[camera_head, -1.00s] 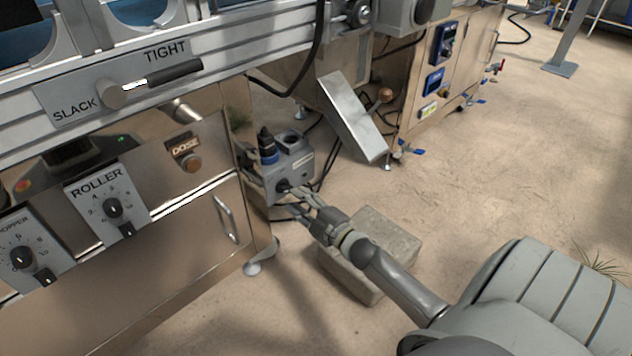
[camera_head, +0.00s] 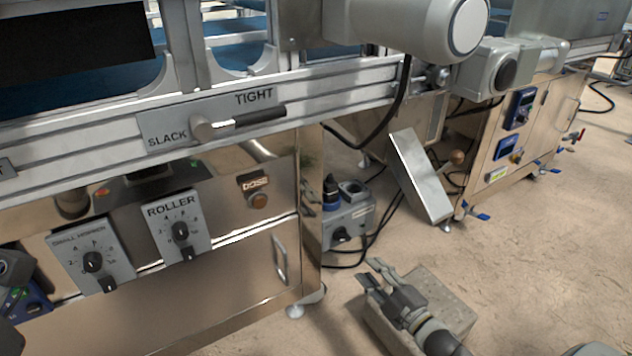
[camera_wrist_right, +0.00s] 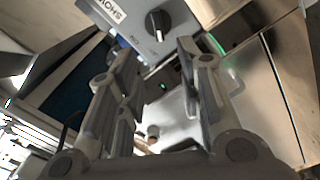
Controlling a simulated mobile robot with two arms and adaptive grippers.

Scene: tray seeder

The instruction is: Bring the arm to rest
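My right gripper (camera_head: 372,276) is in the lower middle of the head view, above a grey block on the floor. Its two fingers are apart, with nothing between them. It is clear of the grey control box (camera_head: 348,225) with a black knob (camera_head: 341,236) on its front. In the right wrist view the fingers (camera_wrist_right: 160,75) also stand apart and empty. Beyond them is a grey panel with a black knob (camera_wrist_right: 157,20).
The steel seeder cabinet (camera_head: 240,290) with roller and hopper dials fills the left. The slack/tight lever (camera_head: 245,120) is on its rail. A tilted metal plate (camera_head: 420,178) stands behind. The concrete block (camera_head: 450,300) lies on the floor; floor at right is open.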

